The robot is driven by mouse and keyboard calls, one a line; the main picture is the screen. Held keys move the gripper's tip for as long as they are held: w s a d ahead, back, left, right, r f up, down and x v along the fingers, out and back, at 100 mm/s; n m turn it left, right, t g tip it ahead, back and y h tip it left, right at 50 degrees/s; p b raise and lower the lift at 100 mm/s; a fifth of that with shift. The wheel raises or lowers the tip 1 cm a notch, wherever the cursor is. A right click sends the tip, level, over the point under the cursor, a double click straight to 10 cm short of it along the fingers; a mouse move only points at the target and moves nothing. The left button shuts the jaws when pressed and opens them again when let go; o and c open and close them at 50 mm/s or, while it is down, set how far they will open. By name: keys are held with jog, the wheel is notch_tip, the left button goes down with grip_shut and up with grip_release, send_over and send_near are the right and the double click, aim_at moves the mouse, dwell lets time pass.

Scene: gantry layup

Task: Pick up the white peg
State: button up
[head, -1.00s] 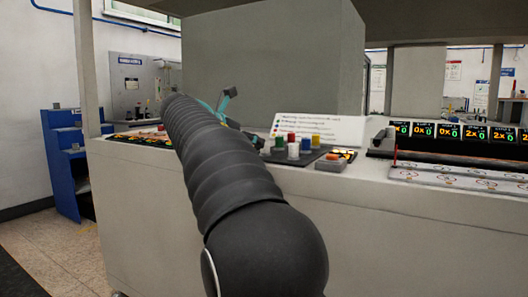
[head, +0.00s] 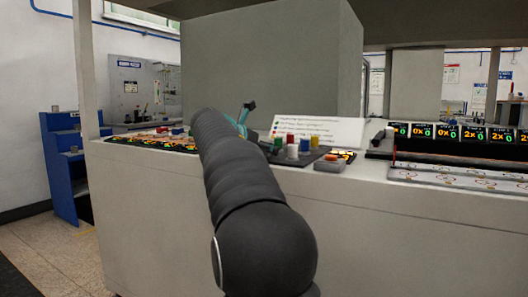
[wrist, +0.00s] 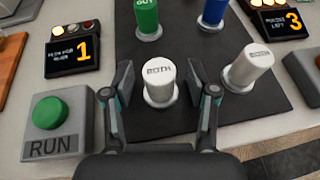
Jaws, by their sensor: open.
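In the wrist view a white peg (wrist: 160,78) marked "BOTH" stands upright on a black mat (wrist: 180,122), between the two fingers of my gripper (wrist: 167,85). The fingers are spread, with gaps on both sides of the peg. In the head view a white peg (head: 292,151) shows at the front of the peg group.
A green peg (wrist: 148,18) and a blue peg (wrist: 213,12) stand behind. A RUN button box (wrist: 57,128) lies close left of my gripper. Small displays (wrist: 76,48) flank the mat. In the head view red (head: 291,137) and yellow (head: 314,141) pegs stand close by.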

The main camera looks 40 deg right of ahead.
grip_shut()
